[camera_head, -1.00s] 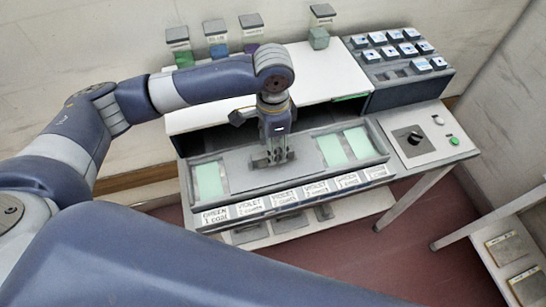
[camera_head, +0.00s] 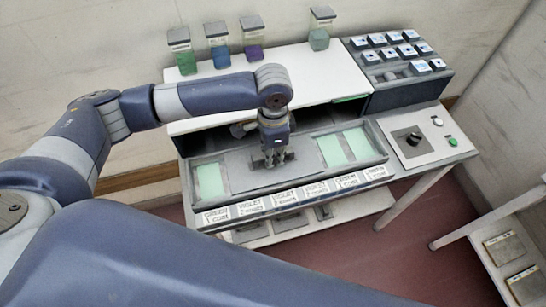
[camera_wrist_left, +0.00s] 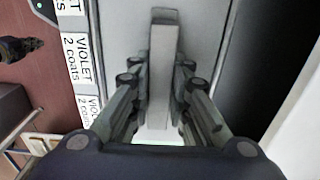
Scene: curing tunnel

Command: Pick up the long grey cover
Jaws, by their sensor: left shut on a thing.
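The long grey cover (camera_head: 242,176) lies flat in the tray of the grey bench, with pale green panels showing at both ends. It also shows in the left wrist view (camera_wrist_left: 196,40), with a raised light-grey bar handle (camera_wrist_left: 160,75) along its middle. My left gripper (camera_head: 274,162) points down over the middle of the cover. In the wrist view its fingers (camera_wrist_left: 158,90) stand on both sides of the bar handle and are shut on it. The fingertips partly hide the handle in the head view. My right gripper is not in view.
A row of labels (camera_head: 283,199) runs along the tray's front. A white shelf (camera_head: 320,75) with several coloured jars (camera_head: 217,50) stands behind. A dark box of white-topped blocks (camera_head: 400,55) and a knob panel (camera_head: 425,140) are at the right. A side table (camera_head: 505,225) stands lower right.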

